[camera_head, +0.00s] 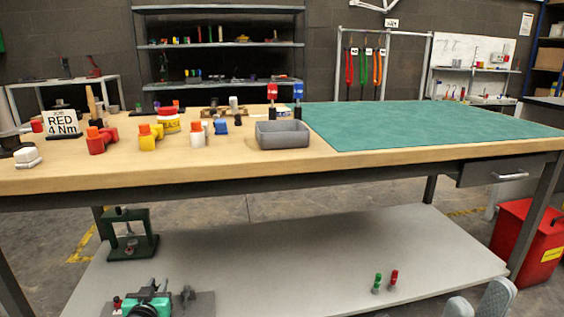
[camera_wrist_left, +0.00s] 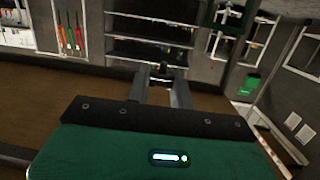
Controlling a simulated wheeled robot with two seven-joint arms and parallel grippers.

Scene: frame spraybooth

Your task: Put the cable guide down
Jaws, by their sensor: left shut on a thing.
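In the left wrist view, my left gripper (camera_wrist_left: 161,80) reaches away from its green body, with two dark fingers shut on a small dark piece (camera_wrist_left: 162,70) at the tips. I take this piece to be the cable guide; its shape is hard to make out. The gripper points at a wall with shelving, and no table surface shows right under the piece. Neither my left gripper nor the held piece can be made out in the head view.
The wooden workbench (camera_head: 230,172) carries a green mat (camera_head: 430,122) that is bare. A grey bin (camera_head: 282,135) stands beside the mat. Several red, yellow and white parts, and a "RED 4 Nm" sign (camera_head: 63,124), stand on the left. A red bin (camera_head: 527,240) stands at lower right.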

